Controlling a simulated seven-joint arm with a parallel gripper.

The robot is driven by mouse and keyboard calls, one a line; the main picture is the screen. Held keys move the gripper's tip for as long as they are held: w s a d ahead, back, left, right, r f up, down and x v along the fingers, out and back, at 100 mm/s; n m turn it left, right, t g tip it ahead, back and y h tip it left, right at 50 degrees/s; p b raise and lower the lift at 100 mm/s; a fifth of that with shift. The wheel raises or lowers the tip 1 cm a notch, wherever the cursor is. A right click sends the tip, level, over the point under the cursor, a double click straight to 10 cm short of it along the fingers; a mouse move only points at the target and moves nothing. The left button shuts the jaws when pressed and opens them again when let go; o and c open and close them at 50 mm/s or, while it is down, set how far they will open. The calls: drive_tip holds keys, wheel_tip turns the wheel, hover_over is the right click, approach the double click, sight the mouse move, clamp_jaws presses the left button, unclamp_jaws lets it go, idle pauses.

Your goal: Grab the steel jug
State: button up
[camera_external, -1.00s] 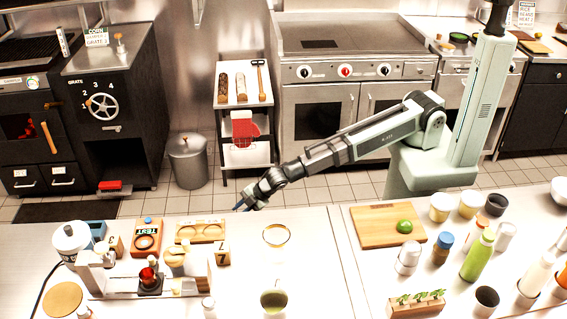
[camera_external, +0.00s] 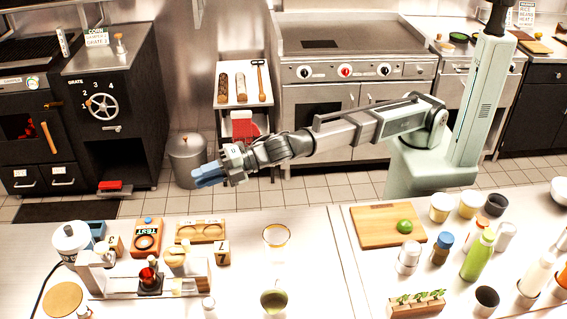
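A small round jug-like vessel (camera_external: 274,301) with a greenish inside stands on the counter at the bottom centre. It looks like the steel jug, but its metal is hard to make out from above. My gripper (camera_external: 205,175) has blue fingers and points left, above the floor beyond the counter's far edge. It is well away from the jug, up and to the left in the picture. I see nothing held in it. The fingers overlap from this side, so their opening is hidden.
A glass with a gold rim (camera_external: 276,237) stands behind the jug. A coffee station (camera_external: 150,283) and wooden trays crowd the left. A cutting board (camera_external: 370,236) with a lime, bottles and cups fill the right. The counter around the jug is mostly clear.

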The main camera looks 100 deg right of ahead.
drive_tip(key=s+a+f+n+g+h, duration=0.2)
drive_tip(key=s+a+f+n, duration=0.15)
drive_tip(key=a, duration=0.65)
drive_tip(key=n+g+h, duration=0.1)
drive_tip(key=n+h, duration=0.5)
drive_tip(key=h, duration=0.2)
approach(278, 285)
drive_tip(key=s+d+f, duration=0.1)
drive_tip(key=s+f, duration=0.1)
drive_tip(key=s, duration=0.1)
drive_tip(key=shift+g+y, duration=0.3)
drive_tip(key=x, duration=1.3)
drive_tip(key=shift+w+d+r, duration=0.2)
drive_tip(key=shift+d, duration=0.05)
clamp_jaws()
